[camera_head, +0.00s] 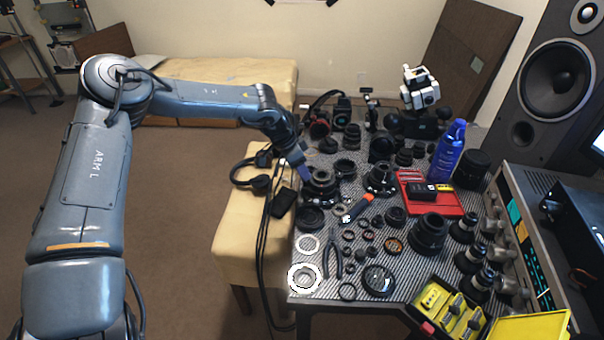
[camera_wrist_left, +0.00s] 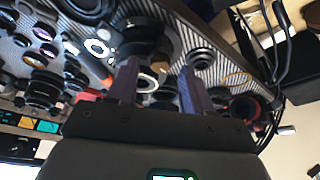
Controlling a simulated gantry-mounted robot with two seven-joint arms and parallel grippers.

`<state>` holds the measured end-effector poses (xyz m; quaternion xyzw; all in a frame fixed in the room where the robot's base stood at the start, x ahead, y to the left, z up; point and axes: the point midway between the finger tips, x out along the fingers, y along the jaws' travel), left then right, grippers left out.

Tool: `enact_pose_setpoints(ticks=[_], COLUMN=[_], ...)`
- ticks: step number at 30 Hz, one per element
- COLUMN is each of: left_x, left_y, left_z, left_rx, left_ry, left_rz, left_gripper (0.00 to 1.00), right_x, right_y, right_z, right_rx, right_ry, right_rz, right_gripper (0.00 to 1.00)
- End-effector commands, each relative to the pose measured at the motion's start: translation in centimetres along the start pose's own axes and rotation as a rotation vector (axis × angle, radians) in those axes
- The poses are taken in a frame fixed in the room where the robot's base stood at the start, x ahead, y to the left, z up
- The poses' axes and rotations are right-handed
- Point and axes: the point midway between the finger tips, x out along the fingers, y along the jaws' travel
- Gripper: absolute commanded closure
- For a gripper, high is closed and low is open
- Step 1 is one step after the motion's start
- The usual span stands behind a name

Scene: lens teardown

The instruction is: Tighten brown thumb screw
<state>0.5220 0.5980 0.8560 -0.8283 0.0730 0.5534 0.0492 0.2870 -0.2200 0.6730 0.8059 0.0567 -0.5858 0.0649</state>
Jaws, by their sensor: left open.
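My left gripper (camera_head: 306,177) reaches in from the left, pointing down at a black lens part (camera_head: 322,190) near the table's left edge. In the left wrist view its two purple-grey fingers (camera_wrist_left: 159,66) are spread apart. A small brownish piece (camera_wrist_left: 160,68) shows in the gap between them, beside a pale metal ring; it may be the brown thumb screw, and I cannot tell whether a finger touches it. The black lens body (camera_wrist_left: 148,38) lies just beyond the fingertips. The thumb screw cannot be made out in the head view. My right gripper is not in view.
Lens parts and rings crowd the patterned table. An orange-handled tool (camera_head: 357,208), pliers (camera_head: 332,257), a red tray (camera_head: 436,203), a blue bottle (camera_head: 449,152) and a yellow case (camera_head: 447,305) lie around. Black cables hang at the left edge by a cream bench (camera_head: 240,225).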

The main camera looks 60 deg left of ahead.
Motion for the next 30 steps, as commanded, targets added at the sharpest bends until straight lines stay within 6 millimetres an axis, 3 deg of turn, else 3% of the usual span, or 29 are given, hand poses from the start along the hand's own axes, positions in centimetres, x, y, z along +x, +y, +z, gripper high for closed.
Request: enact_pose_setpoints(ticks=[4,14,24,30], left_x=[0.99,1.13,1.12,1.13], left_y=[0.01,0.03,0.02,0.01], left_z=[0.08,0.00,0.01,0.02], left_rx=[0.000,0.000,0.000,0.005], left_ry=[-0.001,0.000,0.000,0.000], left_rz=[0.000,0.001,0.001,0.003], left_gripper=[0.50,0.50,1.00,1.00], right_x=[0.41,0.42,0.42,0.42], right_y=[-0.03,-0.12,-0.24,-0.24], right_z=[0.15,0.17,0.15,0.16], right_rx=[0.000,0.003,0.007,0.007], right_ry=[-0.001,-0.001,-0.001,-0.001], right_rz=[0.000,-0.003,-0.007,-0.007], right_gripper=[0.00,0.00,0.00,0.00])
